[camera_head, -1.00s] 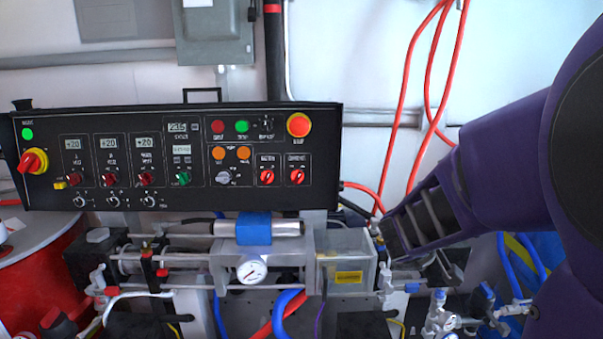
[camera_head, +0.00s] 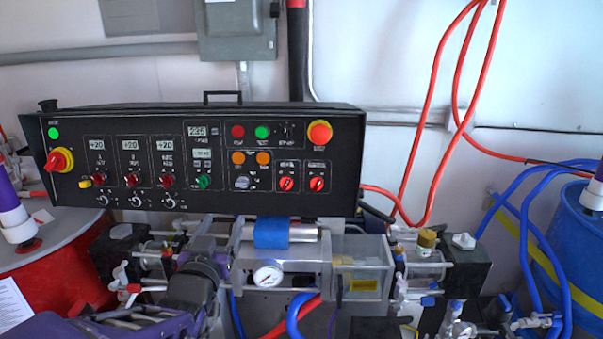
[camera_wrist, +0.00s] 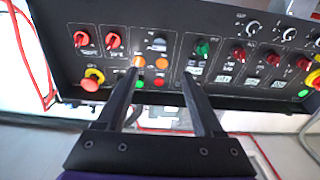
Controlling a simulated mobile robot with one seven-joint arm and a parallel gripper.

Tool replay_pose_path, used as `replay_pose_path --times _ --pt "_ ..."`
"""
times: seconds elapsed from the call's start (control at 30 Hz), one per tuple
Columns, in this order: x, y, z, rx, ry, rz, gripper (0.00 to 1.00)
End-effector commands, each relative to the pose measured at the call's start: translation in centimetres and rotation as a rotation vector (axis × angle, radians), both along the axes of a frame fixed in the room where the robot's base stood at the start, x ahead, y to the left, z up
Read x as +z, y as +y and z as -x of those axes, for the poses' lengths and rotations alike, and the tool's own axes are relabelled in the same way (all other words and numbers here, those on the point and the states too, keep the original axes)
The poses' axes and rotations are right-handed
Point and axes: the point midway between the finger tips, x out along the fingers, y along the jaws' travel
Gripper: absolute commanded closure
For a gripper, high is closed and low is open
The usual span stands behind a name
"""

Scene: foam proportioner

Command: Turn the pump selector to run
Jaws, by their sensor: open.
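The black control panel (camera_head: 200,200) carries several knobs; their labels are too small to read, so I cannot tell for sure which is the pump selector. Two red selectors (camera_head: 286,184) and (camera_head: 316,184) sit at its lower right, with a grey knob (camera_head: 242,182) to their left. In the wrist view the panel appears upside down, with red selectors (camera_wrist: 82,39) and (camera_wrist: 113,42) at upper left and the grey knob (camera_wrist: 157,45) near the middle. My gripper (camera_wrist: 160,77) is open and empty, its fingers pointing toward the panel around the orange buttons.
A red emergency button (camera_head: 319,132) is at the panel's upper right. Below the panel are pipes, a pressure gauge (camera_head: 267,275) and a clear box (camera_head: 360,265). Red hoses (camera_head: 440,130) hang at right beside a blue drum (camera_head: 580,240). A red drum (camera_head: 60,265) stands at left.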

Motion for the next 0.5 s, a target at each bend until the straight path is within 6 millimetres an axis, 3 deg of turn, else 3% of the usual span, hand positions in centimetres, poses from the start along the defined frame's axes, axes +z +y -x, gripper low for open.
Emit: replay_pose_path --times 0.5 --pt "-0.4 -0.2 -11.3 -0.004 -0.001 0.000 0.31"
